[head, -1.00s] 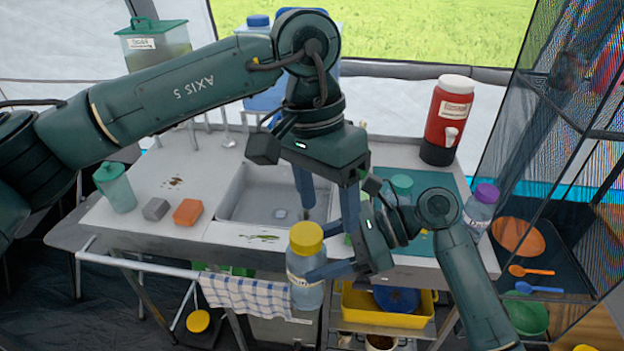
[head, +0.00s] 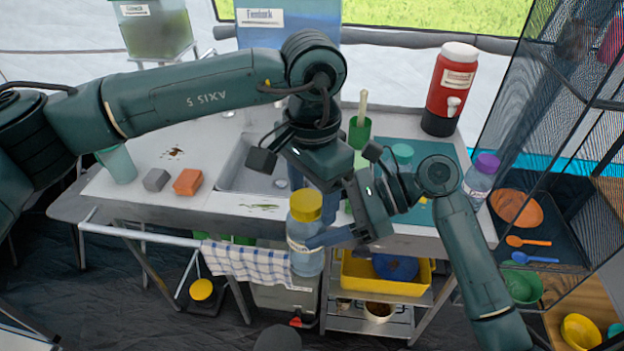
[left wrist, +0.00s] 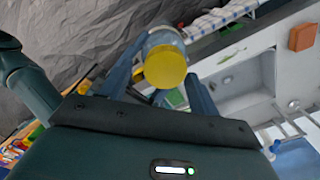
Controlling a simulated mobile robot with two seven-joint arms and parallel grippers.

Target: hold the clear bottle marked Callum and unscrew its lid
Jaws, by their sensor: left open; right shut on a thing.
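A clear bottle (head: 304,258) with a yellow lid (head: 306,206) is upright in front of the sink counter; the lid is on it. Its label is too small to read. My right gripper (head: 322,238) is shut on the bottle's body from the right. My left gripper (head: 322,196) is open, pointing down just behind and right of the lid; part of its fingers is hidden. In the left wrist view, the yellow lid (left wrist: 165,67) appears between and beyond the open fingers of my left gripper (left wrist: 160,95), with no clear contact.
Behind are the sink (head: 250,168), an orange sponge (head: 188,182) and a grey block (head: 156,180). A red drink cooler (head: 452,90) and a purple-lidded bottle (head: 481,178) stand right. A checked towel (head: 248,262) hangs at the counter's front. A mesh shelf (head: 570,120) bounds the right.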

